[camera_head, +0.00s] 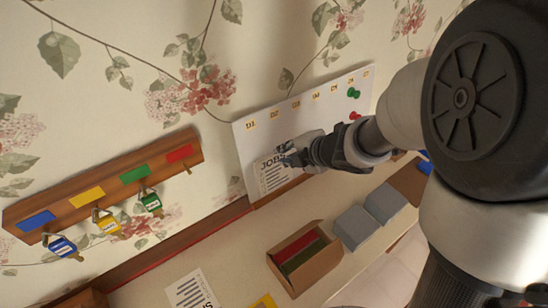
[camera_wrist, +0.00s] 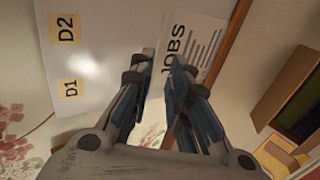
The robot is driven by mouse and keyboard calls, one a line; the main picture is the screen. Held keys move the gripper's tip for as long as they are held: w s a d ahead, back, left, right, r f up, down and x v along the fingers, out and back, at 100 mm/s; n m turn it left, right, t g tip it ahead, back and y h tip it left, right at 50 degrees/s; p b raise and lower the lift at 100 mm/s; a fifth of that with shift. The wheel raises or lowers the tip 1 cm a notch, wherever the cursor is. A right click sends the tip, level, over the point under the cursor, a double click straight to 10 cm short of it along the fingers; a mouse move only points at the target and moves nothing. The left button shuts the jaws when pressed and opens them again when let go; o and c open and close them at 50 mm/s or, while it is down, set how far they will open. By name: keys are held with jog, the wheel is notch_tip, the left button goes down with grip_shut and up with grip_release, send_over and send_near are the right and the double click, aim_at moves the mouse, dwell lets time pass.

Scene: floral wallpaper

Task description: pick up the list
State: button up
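A white sheet headed "JOBS" (camera_head: 271,178) with printed lines is on the lower left part of a white board on the wall. In the wrist view the sheet (camera_wrist: 203,48) lies just beyond the fingertips, partly hidden by the right finger. My gripper (camera_head: 290,160) is at the sheet's upper right part in the head view. In the wrist view my gripper (camera_wrist: 163,60) has its fingertips a little apart, with a narrow gap and nothing clearly held between them. I cannot tell whether the tips touch the sheet.
The white board (camera_head: 315,108) carries yellow labels and green and red pins. A wooden rack (camera_head: 105,185) with coloured tags and padlocks hangs left. Below are an open cardboard box (camera_head: 303,258), grey blocks (camera_head: 368,217) and another printed sheet (camera_head: 190,290).

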jog(key=b+x, duration=0.1)
jog(key=x, duration=0.4)
jog(key=shift+w+a+b, duration=0.2)
jog(key=shift+b, duration=0.2)
grip_shut()
